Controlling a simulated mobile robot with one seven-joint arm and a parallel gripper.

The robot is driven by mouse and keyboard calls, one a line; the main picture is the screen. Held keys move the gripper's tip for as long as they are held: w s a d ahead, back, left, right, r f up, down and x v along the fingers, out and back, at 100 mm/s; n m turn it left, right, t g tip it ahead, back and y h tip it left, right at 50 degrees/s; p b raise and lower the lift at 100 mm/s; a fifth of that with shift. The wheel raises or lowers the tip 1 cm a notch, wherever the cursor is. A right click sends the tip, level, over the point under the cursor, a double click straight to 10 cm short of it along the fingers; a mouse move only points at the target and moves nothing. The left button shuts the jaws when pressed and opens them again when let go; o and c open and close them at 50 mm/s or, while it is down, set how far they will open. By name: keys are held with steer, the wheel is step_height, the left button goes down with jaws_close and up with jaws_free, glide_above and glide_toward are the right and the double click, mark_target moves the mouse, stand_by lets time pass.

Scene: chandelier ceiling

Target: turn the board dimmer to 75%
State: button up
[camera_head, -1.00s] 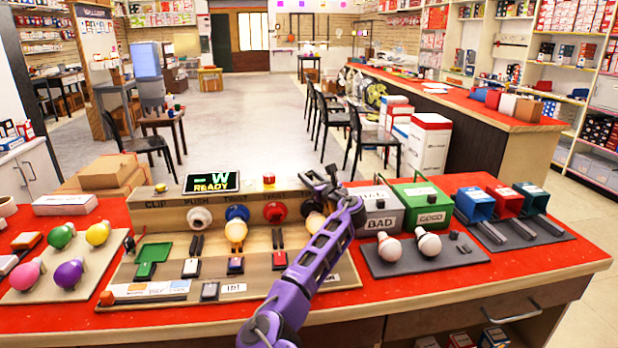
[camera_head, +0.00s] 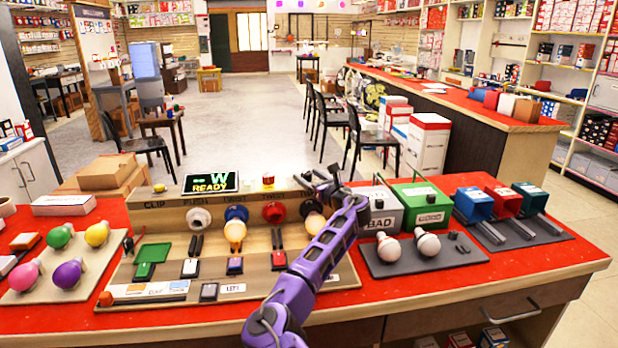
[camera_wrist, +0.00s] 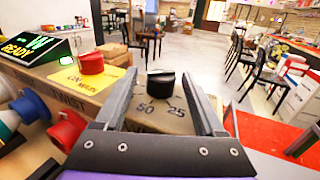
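The dimmer is a round black knob (camera_wrist: 161,86) on top of the wooden board (camera_wrist: 180,122), with "50" and "25" printed on its near side. My gripper (camera_wrist: 162,78) is open in the wrist view, one finger at each side of the knob with visible gaps. I cannot tell whether the fingers are down at knob height. The knob's pointer setting is not clear. In the head view my gripper (camera_head: 320,181) is over the board's top right end and the knob is hidden. The display (camera_head: 211,182) shows "W" and "READY".
A red button (camera_wrist: 91,64) on a yellow plate stands left of the knob. Coloured sockets (camera_head: 236,214) line the board's front. BAD (camera_head: 380,210) and GOOD (camera_head: 425,205) boxes stand close on the right. The floor behind the counter is open.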

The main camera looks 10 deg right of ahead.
steer(key=p+v, duration=0.1)
steer(key=v, duration=1.6)
steer(key=shift+s, duration=0.2)
